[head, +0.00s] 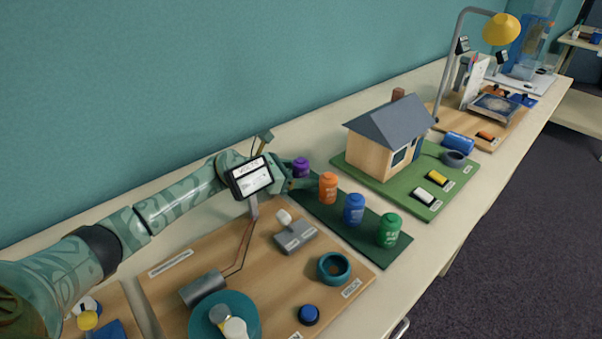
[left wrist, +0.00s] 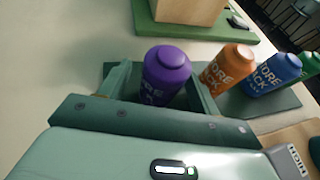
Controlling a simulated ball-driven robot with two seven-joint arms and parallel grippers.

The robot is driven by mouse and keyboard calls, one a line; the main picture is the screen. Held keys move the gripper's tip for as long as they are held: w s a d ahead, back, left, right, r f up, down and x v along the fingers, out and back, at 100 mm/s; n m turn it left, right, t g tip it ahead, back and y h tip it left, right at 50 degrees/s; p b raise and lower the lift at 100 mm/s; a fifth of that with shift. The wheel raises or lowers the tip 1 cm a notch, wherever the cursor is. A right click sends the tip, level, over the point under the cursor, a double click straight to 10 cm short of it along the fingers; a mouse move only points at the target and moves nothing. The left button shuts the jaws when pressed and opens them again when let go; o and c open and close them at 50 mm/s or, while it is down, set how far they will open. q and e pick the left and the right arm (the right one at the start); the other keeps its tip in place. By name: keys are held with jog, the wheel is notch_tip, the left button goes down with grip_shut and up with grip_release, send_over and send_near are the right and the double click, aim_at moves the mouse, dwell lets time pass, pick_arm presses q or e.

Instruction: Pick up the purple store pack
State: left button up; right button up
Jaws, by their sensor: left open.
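The purple store pack (head: 301,167) stands upright at the far left end of a row of packs on a dark green mat (head: 377,252). In the left wrist view the purple pack (left wrist: 166,75) stands between the two fingers of my left gripper (left wrist: 162,88). The fingers are open, one on each side of it, and I see no clear grip. In the head view my left gripper (head: 291,182) partly hides the pack's lower part. My right gripper is not in view.
An orange pack (head: 328,188) stands close beside the purple one, then a blue pack (head: 353,209) and a green pack (head: 389,230). A model house (head: 385,145) on a green board is behind. A wooden board (head: 277,307) with parts lies in front.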

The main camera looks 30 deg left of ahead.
pick_arm(q)
jog(key=c, duration=1.1)
jog(key=shift+r, duration=0.1)
